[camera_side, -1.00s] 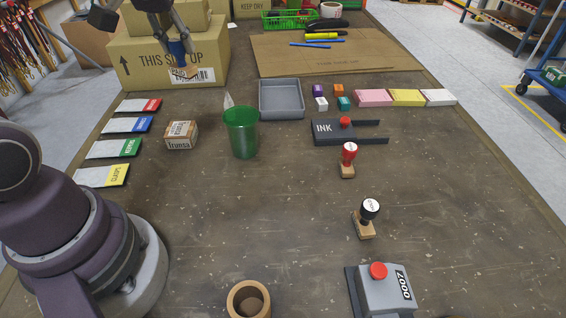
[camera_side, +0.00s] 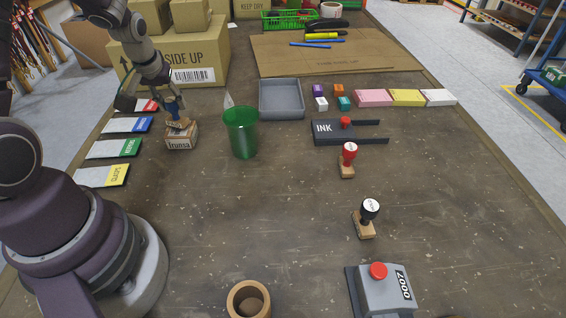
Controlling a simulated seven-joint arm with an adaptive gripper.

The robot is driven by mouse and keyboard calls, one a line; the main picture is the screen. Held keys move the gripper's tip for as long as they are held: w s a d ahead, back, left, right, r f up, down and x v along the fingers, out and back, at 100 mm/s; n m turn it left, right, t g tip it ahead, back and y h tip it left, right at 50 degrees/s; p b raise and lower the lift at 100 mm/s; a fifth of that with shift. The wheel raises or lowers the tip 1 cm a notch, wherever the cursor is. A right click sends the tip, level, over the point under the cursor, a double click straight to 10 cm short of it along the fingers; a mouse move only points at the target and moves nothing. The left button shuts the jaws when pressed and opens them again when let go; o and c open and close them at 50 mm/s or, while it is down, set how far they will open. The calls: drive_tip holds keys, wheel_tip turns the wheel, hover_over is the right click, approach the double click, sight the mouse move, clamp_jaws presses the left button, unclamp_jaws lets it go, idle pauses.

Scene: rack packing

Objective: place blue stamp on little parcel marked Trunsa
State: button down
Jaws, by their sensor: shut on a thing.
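The little parcel marked Trunsa (camera_side: 181,142) sits on the table at the left, left of the green cup. My gripper (camera_side: 172,103) is above it, shut on the blue stamp (camera_side: 175,110). The stamp is upright, with its wooden base (camera_side: 179,124) down at the parcel's top face. The base looks to be at or touching the top; the exact contact is too small to tell.
A green cup (camera_side: 241,133) and a grey tray (camera_side: 282,99) stand right of the parcel. Label cards (camera_side: 112,148) lie in a column at the left. A large carton (camera_side: 195,55) is behind. The INK pad (camera_side: 330,132), red stamp (camera_side: 348,160) and black stamp (camera_side: 367,217) are farther right.

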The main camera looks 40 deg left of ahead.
drive_tip(key=shift+f, duration=0.25)
drive_tip(key=shift+f, duration=0.1)
drive_tip(key=c, duration=0.8)
unclamp_jaws()
drive_tip(key=v, duration=1.3)
drive_tip(key=s+d+m+h, duration=0.1)
drive_tip(key=d+m, duration=0.2)
drive_tip(key=d, duration=0.2)
drive_tip(key=s+d+r+m+t+h, duration=0.1)
drive_tip(key=s+d+m, duration=0.1)
drive_tip(key=d+m, duration=0.1)
drive_tip(key=s+d+m+t+h, duration=0.1)
drive_tip(key=s+d+m, duration=0.1)
drive_tip(key=d, duration=0.4)
drive_tip(key=shift+s+d+r+m, duration=0.1)
drive_tip(key=shift+d+r+m, duration=0.2)
drive_tip(key=shift+m, duration=0.2)
